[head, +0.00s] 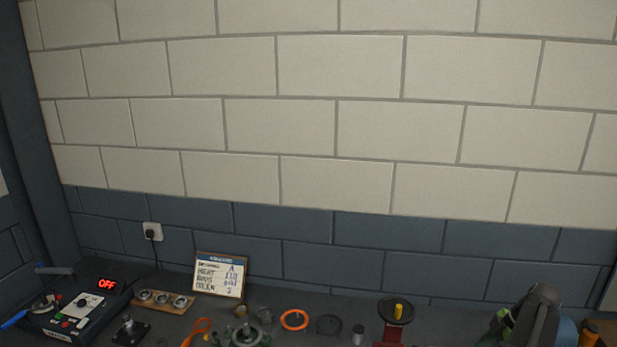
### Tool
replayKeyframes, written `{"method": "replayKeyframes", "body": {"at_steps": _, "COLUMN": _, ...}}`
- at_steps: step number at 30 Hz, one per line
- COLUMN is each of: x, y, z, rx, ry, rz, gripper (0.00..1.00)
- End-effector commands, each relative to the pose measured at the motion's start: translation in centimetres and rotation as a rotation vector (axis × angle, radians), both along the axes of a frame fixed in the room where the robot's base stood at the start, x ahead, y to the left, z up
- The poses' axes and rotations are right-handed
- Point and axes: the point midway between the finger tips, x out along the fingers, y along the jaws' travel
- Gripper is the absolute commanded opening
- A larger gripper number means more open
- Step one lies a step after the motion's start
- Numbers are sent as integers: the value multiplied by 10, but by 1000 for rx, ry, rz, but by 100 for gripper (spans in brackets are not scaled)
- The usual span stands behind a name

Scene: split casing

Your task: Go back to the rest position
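My gripper is not visible in the head view, so I cannot see its state or where it is. On the dark bench (280,298) along the wall, a green-grey casing part (246,335) sits at the bottom edge, partly cut off. An orange ring (294,320) and a dark ring (328,325) lie to its right. A red stand with a dark round top (396,312) carries a small yellow piece (398,311).
A black control box (75,310) reading OFF stands at the left. A wooden strip (160,302) holds several metal rings. A written board (219,276) leans near the wall. A grey bag-like object (535,318) stands at the right.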

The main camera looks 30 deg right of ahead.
Motion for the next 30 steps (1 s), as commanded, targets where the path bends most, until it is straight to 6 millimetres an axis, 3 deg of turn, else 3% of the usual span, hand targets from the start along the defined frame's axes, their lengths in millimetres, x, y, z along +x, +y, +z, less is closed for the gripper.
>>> {"method": "replayKeyframes", "body": {"at_steps": 11, "x": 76, "y": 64, "z": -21, "rx": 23, "ry": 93, "rz": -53, "gripper": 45}}
{"method": "replayKeyframes", "body": {"at_steps": 17, "x": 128, "y": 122, "z": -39, "rx": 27, "ry": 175, "rz": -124, "gripper": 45}}
{"method": "replayKeyframes", "body": {"at_steps": 20, "x": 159, "y": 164, "z": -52, "rx": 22, "ry": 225, "rz": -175, "gripper": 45}}
{"method": "replayKeyframes", "body": {"at_steps": 23, "x": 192, "y": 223, "z": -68, "rx": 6, "ry": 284, "rz": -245, "gripper": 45}}
{"method": "replayKeyframes", "body": {"at_steps": 27, "x": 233, "y": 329, "z": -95, "rx": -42, "ry": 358, "rz": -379, "gripper": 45}}
{"method": "replayKeyframes", "body": {"at_steps": 30, "x": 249, "y": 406, "z": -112, "rx": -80, "ry": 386, "rz": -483, "gripper": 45}}
